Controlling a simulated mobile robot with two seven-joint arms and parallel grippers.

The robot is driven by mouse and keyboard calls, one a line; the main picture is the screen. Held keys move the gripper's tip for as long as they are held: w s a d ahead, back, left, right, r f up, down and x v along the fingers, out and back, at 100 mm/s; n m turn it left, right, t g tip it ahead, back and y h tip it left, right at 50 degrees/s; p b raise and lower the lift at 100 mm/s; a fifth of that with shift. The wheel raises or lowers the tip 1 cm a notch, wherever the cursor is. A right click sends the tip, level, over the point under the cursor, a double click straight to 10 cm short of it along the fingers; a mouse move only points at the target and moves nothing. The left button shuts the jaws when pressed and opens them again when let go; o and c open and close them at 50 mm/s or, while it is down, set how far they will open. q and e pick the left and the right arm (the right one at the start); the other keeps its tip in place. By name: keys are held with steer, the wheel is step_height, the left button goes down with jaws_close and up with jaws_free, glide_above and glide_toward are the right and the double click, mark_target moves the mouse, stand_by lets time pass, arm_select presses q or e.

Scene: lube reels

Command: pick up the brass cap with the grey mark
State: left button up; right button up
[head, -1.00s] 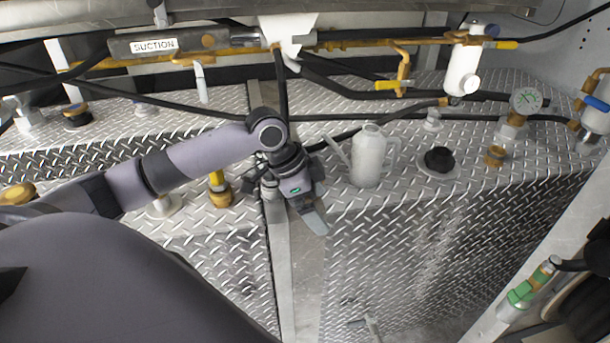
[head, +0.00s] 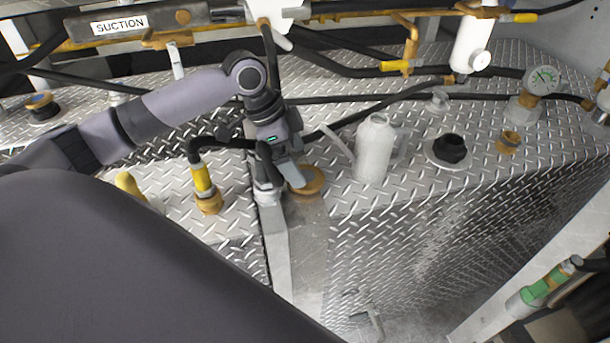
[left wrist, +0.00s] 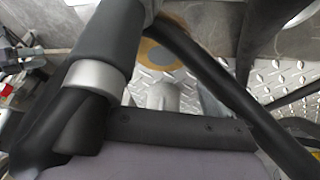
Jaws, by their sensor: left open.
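A round brass cap (head: 308,181) lies flat on the tread-plate deck, at the top of the grey upright strip in the head view. In the left wrist view the brass cap (left wrist: 178,60) is partly hidden by a dark arm part, and a grey patch shows at its middle. My left gripper (head: 285,180) is open, with a grey finger over the cap's left side in the head view. I cannot tell whether it touches the cap. Its other finger is hard to make out. My right gripper is not in view.
A white spouted can (head: 374,150) stands right of the cap. A yellow-sleeved hose fitting (head: 203,185) stands left. Black hoses (head: 350,72) run behind.

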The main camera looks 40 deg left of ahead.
mark_target(307, 176)
arm_select(q)
steer(key=x, duration=0.5)
steer(key=shift+w+d+f, duration=0.1)
steer(key=shift+w, duration=0.1)
steer(key=c, duration=1)
steer(key=shift+o, duration=0.2)
